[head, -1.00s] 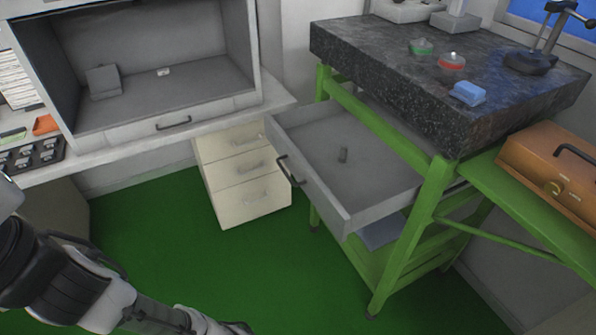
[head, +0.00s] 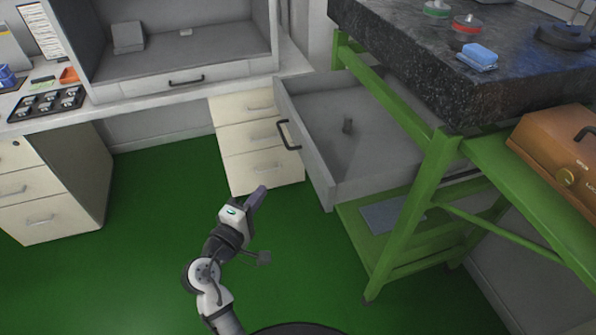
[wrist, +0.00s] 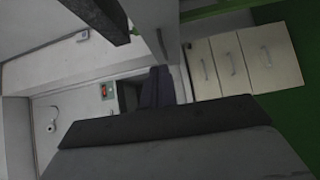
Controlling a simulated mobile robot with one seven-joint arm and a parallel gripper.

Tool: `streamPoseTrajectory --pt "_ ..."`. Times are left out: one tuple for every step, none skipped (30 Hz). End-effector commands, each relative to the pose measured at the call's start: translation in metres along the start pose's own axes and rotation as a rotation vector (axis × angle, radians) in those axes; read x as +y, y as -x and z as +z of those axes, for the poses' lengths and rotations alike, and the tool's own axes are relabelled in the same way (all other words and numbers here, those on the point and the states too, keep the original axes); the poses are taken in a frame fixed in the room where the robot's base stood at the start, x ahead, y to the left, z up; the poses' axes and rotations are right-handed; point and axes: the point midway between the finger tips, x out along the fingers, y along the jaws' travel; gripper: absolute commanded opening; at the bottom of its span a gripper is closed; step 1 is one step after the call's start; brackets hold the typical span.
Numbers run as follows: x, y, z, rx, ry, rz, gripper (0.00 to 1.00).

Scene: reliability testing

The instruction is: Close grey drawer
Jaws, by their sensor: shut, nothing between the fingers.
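In the wrist view the fingers (wrist: 160,86) are together.
A cream drawer unit (head: 262,160) stands behind my gripper. The green frame (head: 412,210) carries the stone slab (head: 430,60), with a blue block (head: 478,56) on it. An orange-brown case (head: 562,150) is at right. Green floor (head: 150,230) is clear at left.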

Motion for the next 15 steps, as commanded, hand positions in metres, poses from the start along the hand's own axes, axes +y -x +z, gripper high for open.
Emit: streamPoseTrajectory --pt "-0.004 -0.001 0.005 -0.02 0.018 -0.002 0.0" --pt "-0.004 -0.003 0.007 -0.026 0.024 -0.002 0.0" --pt "-0.004 -0.005 0.008 -0.031 0.027 -0.001 0.0" --pt "-0.003 -0.008 0.009 -0.032 0.027 -0.001 0.0" --pt "-0.002 -0.011 0.009 -0.032 0.027 0.0 0.0" --pt "-0.002 -0.017 0.009 -0.033 0.026 0.0 0.0" --pt "-0.002 -0.022 0.009 -0.032 0.025 0.0 0.0" --pt "-0.001 -0.027 0.009 -0.031 0.024 0.0 0.0" --pt "-0.001 -0.035 0.009 -0.032 0.025 0.0 0.0" --pt "-0.001 -0.041 0.009 -0.032 0.025 0.0 0.0" --pt "0.0 -0.048 0.009 -0.031 0.023 0.0 0.0" --pt "0.0 -0.057 0.01 -0.032 0.024 0.0 0.0" --pt "0.0 -0.064 0.009 -0.03 0.023 0.0 0.0" --pt "0.0 -0.07 0.009 -0.03 0.023 0.0 0.0" --pt "0.001 -0.079 0.01 -0.03 0.022 0.001 0.0"
